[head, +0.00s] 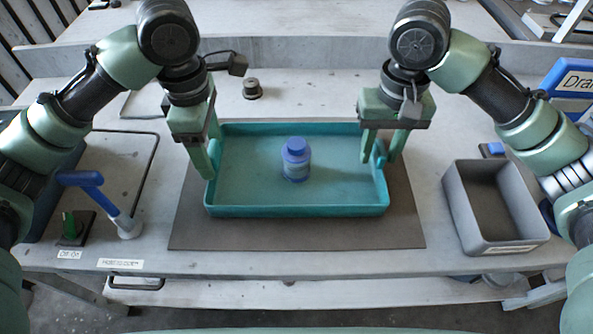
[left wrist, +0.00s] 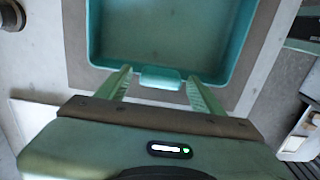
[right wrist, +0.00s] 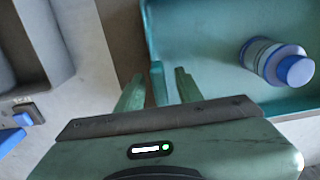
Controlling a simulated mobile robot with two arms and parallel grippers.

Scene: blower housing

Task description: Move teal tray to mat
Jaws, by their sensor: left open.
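The teal tray (head: 300,210) lies flat on the dark grey mat (head: 300,236) in the head view, with mat showing around it. A blue bottle (head: 295,160) stands upright in the tray; it also shows in the right wrist view (right wrist: 270,62). My left gripper (head: 210,160) is open at the tray's left end. In the left wrist view its fingers (left wrist: 162,88) stand either side of the tray's end tab (left wrist: 160,76), with gaps. My right gripper (head: 380,158) is at the right end, fingers apart either side of the tab (right wrist: 158,84), with gaps visible.
A grey bin (head: 496,240) stands right of the mat. A blue-handled lever (head: 100,190) and a green switch (head: 70,226) are at the left. A small round metal part (head: 252,90) sits behind the tray. The table's front edge is close to the mat.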

